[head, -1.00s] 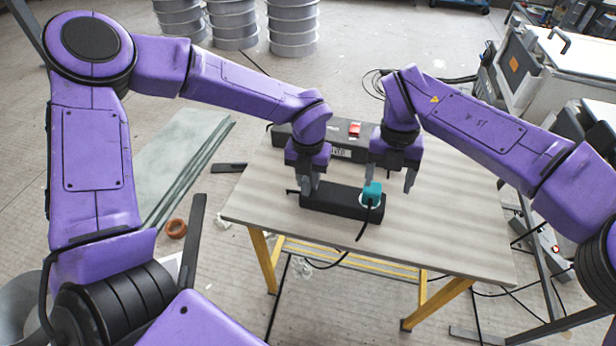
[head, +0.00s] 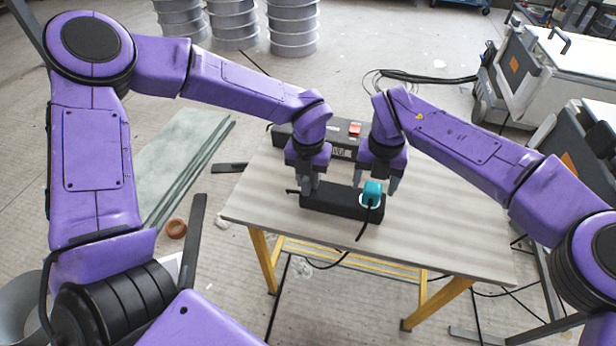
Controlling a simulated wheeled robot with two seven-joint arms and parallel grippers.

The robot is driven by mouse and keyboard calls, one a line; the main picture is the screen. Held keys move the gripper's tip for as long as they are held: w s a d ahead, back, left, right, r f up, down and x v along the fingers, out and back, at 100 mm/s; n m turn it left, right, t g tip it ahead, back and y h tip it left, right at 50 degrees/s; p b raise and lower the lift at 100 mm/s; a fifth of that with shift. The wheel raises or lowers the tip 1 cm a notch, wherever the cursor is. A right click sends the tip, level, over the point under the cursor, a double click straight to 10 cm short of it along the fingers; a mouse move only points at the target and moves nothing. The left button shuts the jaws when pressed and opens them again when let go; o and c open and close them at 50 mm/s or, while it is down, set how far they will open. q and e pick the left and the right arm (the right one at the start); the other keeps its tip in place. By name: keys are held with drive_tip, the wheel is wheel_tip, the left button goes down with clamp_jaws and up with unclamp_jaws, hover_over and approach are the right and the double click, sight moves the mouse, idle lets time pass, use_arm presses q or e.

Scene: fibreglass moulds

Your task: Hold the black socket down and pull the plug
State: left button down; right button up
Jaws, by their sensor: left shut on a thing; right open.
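The black socket (head: 335,201) is a long dark block lying on the table. The teal plug (head: 372,191) sits upright at its right end, with a pale ring at its base and a black cable hanging toward the table's front edge. My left gripper (head: 308,190) is shut on the socket's left end. My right gripper (head: 374,186) is open, its fingers pointing down just behind and to either side of the plug; I cannot tell whether they touch it.
The wood-topped table (head: 450,225) has yellow legs and a clear right side. A dark box with a red switch (head: 355,129) stands at the table's back edge, behind my grippers. An orange ring (head: 176,228) lies on the floor at the left.

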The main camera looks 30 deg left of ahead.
sight(373, 187)
drive_tip(key=shift+f, duration=1.75)
clamp_jaws()
drive_tip(key=shift+r, duration=3)
drive_tip(key=shift+r, duration=0.15)
drive_tip(key=shift+r, duration=2.4)
use_arm(q)
drive_tip(key=c, duration=0.8)
unclamp_jaws()
